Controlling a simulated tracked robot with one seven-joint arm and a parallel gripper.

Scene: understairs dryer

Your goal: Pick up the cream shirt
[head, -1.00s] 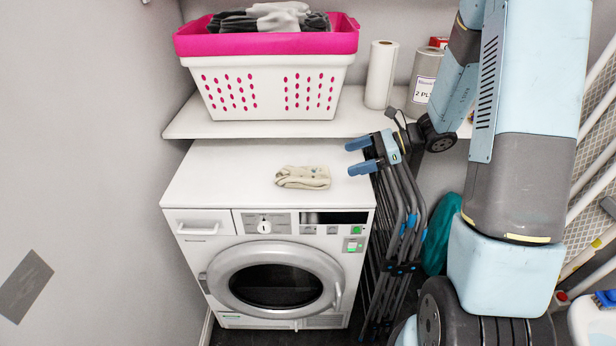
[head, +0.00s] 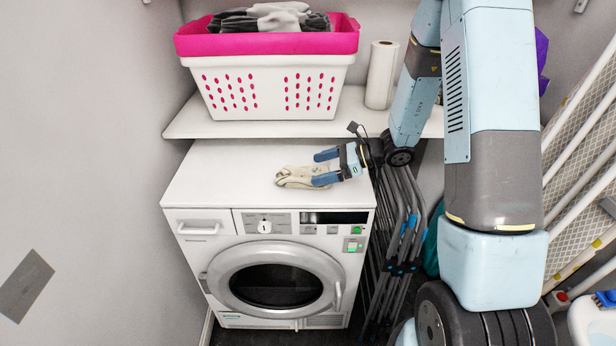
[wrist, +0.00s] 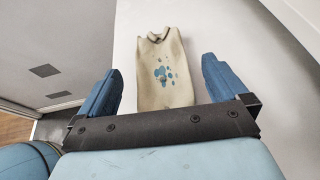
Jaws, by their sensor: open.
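The cream shirt (head: 298,177) lies folded on the white top of the dryer (head: 235,180). In the wrist view the shirt (wrist: 165,75) shows a blue paw-like print and lies between the two blue fingers. My gripper (head: 320,168) is open, with its fingers pointing left over the right part of the shirt. In the wrist view my gripper (wrist: 160,80) has one finger on each side of the shirt, with a gap on both sides. I cannot tell the exact height of the fingers above the dryer top.
A white and pink laundry basket (head: 268,85) holding grey and white cloth stands on the shelf (head: 200,122) behind. A paper roll (head: 381,75) stands beside it. A folded dark rack (head: 392,240) leans right of the dryer. The dryer top's left side is clear.

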